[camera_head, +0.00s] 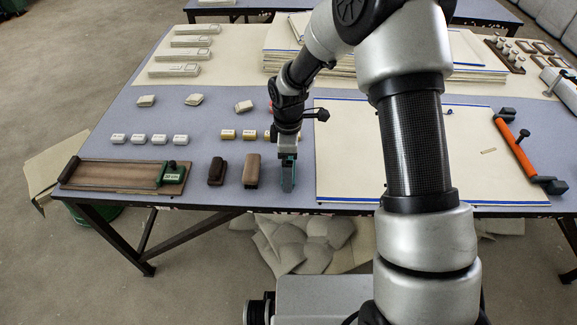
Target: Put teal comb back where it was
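My gripper (287,155) points down over the front part of the grey-blue table, left of the large cream sheet. A narrow teal piece, which looks like the teal comb (288,176), stands upright at its fingertips. The gripper looks shut on it, though the fingers are small and dark here. The comb's lower end is close to the tabletop near the front edge; I cannot tell whether it touches. No other teal comb shows on the table.
Two brown blocks (252,171) (216,171) lie just left of the comb. A wooden board (120,174) with a green block (172,172) lies further left. Small white and yellow blocks stand behind. A cream sheet (345,150) and an orange-handled tool (517,145) are to the right.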

